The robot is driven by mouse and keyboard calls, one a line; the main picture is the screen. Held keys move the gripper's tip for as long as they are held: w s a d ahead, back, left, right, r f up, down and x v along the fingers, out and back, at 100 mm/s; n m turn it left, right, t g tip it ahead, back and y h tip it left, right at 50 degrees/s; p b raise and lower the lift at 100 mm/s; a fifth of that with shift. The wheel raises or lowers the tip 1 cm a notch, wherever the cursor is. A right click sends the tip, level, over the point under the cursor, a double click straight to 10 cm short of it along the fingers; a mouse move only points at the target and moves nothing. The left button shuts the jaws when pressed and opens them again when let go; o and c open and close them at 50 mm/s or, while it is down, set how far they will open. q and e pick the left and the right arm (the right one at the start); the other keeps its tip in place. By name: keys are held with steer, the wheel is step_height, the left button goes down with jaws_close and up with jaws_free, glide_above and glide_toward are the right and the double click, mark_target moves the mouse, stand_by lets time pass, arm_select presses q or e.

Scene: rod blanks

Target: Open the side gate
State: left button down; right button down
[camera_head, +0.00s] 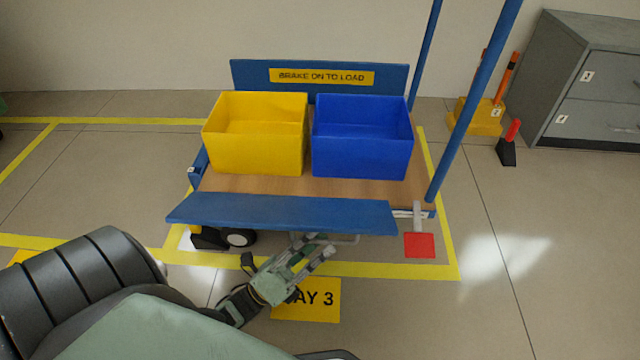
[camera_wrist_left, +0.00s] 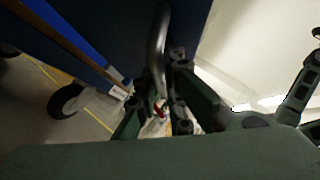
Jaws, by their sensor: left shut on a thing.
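The side gate (camera_head: 285,213) is a long blue panel along the near side of a cart with a wooden deck (camera_head: 258,185). It also shows as a dark blue face in the left wrist view (camera_wrist_left: 120,35). I cannot tell its exact tilt. A grey bar handle (camera_head: 345,239) is on its outer side; in the left wrist view the handle (camera_wrist_left: 157,45) runs down between my fingers. My left gripper (camera_head: 318,247) is shut on this handle, just below the gate. It also shows in the left wrist view (camera_wrist_left: 158,105). My right gripper is not in view.
A yellow bin (camera_head: 255,155) and a blue bin (camera_head: 362,150) stand on the deck. A red pedal (camera_head: 419,245) sticks out at the near right corner, beside a blue post (camera_head: 470,105). A grey cabinet (camera_head: 590,85) stands back right.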

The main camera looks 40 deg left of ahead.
arm_select(q)
steer(key=shift+w+a+f, duration=0.15)
steer(key=shift+f, duration=0.15)
steer(key=shift+w+a+r, duration=0.1)
steer(key=c, duration=1.8)
jaws_free()
steer(key=shift+c, duration=0.2)
steer(key=shift+s, duration=0.2)
steer(key=s+a, duration=0.5)
steer(key=s, duration=0.6)
steer(key=shift+s+f, duration=0.4)
steer(key=shift+d, duration=0.1)
steer(key=shift+c, duration=0.3)
